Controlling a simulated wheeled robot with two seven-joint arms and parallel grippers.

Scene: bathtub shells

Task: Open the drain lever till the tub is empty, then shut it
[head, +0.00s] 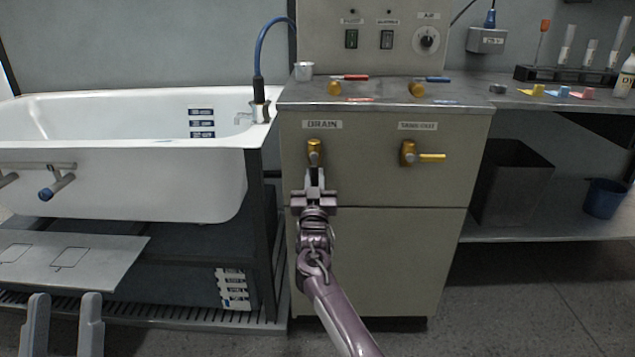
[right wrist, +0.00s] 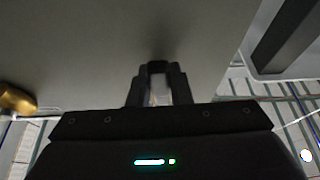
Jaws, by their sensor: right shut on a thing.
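The drain valve (head: 314,150) is a brass fitting under the DRAIN label on the grey cabinet front. My right gripper (head: 314,182) is just below it, shut on the drain lever, which points down and is mostly hidden by the fingers. In the right wrist view the fingers (right wrist: 158,88) are close together around a dark piece against the panel. The white tub (head: 120,185) stands at left; its near wall hides its floor, and I cannot tell whether water is in it. My left gripper (head: 64,322) is at the bottom left, fingers apart and empty.
A second brass valve, SAND-OUT (head: 408,153), has a yellow handle pointing right. Small coloured levers and brass knobs sit on the cabinet top (head: 385,95). A grey plate (head: 70,258) juts out below the tub. The floor before the cabinet is clear.

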